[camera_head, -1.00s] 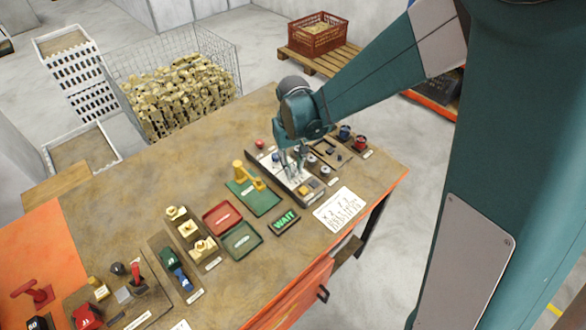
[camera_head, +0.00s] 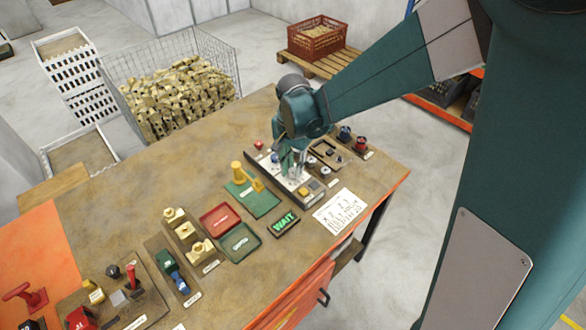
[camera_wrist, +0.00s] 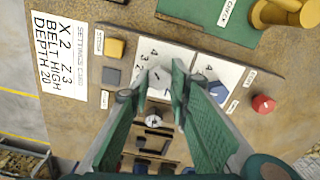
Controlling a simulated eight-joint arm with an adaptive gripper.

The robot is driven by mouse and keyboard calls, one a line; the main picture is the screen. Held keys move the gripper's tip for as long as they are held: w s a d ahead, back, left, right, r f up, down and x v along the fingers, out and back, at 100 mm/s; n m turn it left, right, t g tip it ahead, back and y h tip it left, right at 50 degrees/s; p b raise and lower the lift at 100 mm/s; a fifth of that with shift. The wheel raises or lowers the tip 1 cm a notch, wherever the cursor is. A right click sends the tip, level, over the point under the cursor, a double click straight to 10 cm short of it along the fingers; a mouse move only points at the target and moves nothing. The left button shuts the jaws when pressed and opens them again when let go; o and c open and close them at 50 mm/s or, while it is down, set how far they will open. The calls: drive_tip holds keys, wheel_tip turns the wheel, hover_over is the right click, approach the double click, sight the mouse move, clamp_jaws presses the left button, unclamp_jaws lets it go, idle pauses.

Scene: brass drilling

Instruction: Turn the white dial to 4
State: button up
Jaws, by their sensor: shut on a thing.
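The control panel (camera_head: 268,169) has a white face with printed numbers, partly seen in the wrist view (camera_wrist: 203,62). The white dial (camera_wrist: 159,80) lies between my fingertips in the wrist view, with numbers such as 4 and 3 on the face beside it. My gripper (camera_wrist: 160,76) is shut on the white dial; its pointer's exact setting is hard to read. In the head view my gripper (camera_head: 293,172) is down at the panel and mostly hides the dial.
A red button (camera_wrist: 263,104) is at the panel's right. A yellow button (camera_wrist: 114,48) and a grey one (camera_wrist: 111,76) are at left. A settings card (camera_wrist: 62,55) lies beside the panel.

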sight(293, 170)
drive_tip(key=shift+m, duration=0.9)
drive_tip(key=o, duration=0.9)
drive_tip(key=shift+r, duration=0.15)
wheel_tip(293, 170, up, 12)
idle(0.4)
